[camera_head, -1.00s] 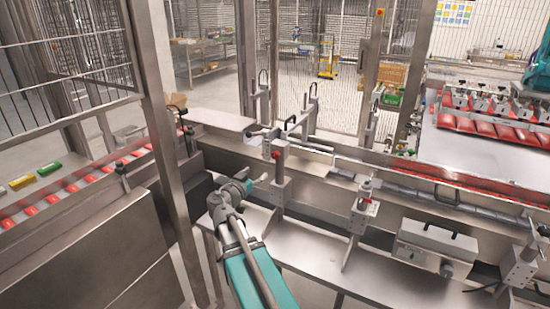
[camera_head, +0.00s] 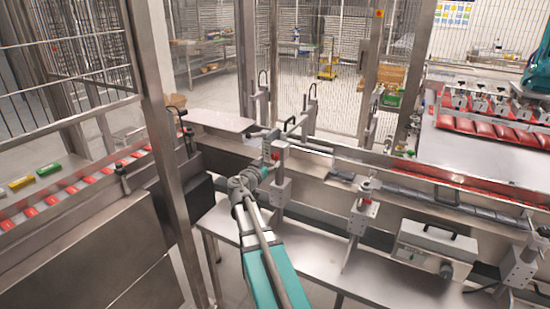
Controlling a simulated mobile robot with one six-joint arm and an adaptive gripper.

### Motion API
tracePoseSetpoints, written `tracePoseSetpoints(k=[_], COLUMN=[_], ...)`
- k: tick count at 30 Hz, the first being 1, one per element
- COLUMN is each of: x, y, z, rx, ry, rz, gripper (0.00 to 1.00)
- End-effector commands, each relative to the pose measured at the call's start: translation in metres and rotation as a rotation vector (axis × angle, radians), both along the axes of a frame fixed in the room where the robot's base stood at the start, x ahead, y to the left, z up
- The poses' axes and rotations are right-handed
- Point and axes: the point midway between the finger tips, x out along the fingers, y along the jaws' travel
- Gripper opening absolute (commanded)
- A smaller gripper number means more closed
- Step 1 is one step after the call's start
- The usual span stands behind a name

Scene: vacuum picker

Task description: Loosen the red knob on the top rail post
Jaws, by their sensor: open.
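The red knob (camera_head: 276,156) sits near the top of the metal rail post (camera_head: 280,185) left of the picture's middle. It is partly hidden by my gripper. My gripper (camera_head: 267,153) is at the end of my teal and grey arm, just left of the knob and at its height. Its fingers look small and dark here, open and empty. I cannot tell whether they are touching the knob or are just in front of it.
A second post (camera_head: 362,212) with a red top part stands to the right. A metal box (camera_head: 436,246) with a handle is at the lower right. A steel upright (camera_head: 160,140) stands left of my arm. The conveyor rail (camera_head: 440,178) runs behind the posts.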

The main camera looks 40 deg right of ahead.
Motion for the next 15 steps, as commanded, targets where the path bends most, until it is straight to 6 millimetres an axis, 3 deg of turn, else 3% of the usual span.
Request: tracePoseSetpoints(k=[6,15], x=[0.013,0.017], y=[-0.027,-0.041], z=[0.0,0.0], rx=[0.0,0.0], ry=[0.0,0.0], rz=[0.0,0.001], gripper=[0.83,0.83])
